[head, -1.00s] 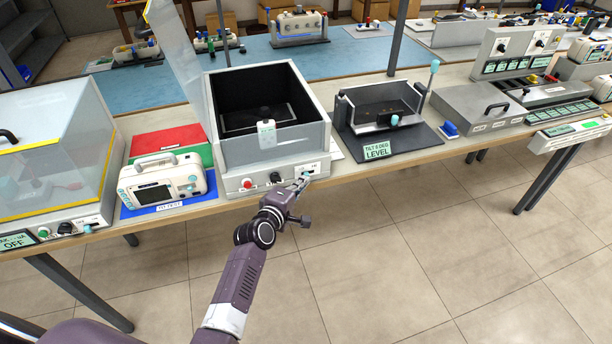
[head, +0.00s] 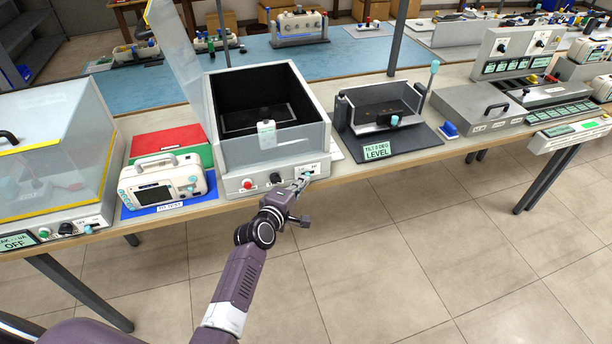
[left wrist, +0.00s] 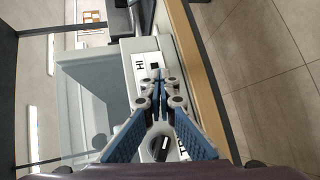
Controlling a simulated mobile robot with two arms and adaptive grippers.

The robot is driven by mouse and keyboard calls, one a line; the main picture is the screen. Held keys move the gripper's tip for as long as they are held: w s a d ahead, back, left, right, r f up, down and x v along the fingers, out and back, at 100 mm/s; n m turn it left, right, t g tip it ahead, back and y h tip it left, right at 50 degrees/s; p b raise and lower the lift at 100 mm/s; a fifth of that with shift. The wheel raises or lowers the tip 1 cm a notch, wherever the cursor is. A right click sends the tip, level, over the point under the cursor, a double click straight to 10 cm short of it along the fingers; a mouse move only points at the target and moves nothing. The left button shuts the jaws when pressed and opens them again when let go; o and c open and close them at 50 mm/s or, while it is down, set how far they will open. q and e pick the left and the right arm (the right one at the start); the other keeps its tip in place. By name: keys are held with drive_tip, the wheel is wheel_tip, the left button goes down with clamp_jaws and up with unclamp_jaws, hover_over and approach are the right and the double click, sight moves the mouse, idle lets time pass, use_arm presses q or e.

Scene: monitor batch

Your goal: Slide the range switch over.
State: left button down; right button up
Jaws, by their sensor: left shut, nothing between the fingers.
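The range switch (head: 308,174) is a small light-blue slider at the right end of the front panel of an open grey test box. A "HI" label (left wrist: 139,66) beside a dark slot shows in the left wrist view. My left gripper (head: 301,184) is at this end of the panel, just in front of the switch, and is shut and empty. In the left wrist view the closed fingertips (left wrist: 158,82) lie just below the slot and hide the slider. I cannot tell whether they touch it. My right gripper is not in view.
The same panel carries a red button (head: 248,184) and a dark rotary knob (head: 276,178). A white meter (head: 165,183) stands on a blue mat to the left. A tilt fixture (head: 388,112) stands to the right. The floor before the bench is clear.

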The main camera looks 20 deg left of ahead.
use_arm(q)
drive_tip(key=shift+w+d+f, duration=0.1)
drive_tip(key=shift+w+d, duration=0.2)
drive_tip(key=shift+d, duration=0.15)
idle(0.5)
drive_tip(key=shift+s+a, duration=0.15)
drive_tip(key=shift+a, duration=0.05)
drive_tip(key=shift+s+d, duration=0.1)
idle(0.3)
drive_tip(key=shift+s+d+f+p, duration=0.1)
drive_tip(key=shift+s+d+p, duration=0.45)
drive_tip(key=shift+s, duration=0.25)
drive_tip(key=shift+s+d+f+p, duration=0.1)
drive_tip(key=shift+s+d+p, duration=0.35)
drive_tip(key=shift+s, duration=0.4)
drive_tip(key=shift+s+d+p, duration=0.45)
drive_tip(key=shift+s+d, duration=0.15)
drive_tip(key=shift+s, duration=0.2)
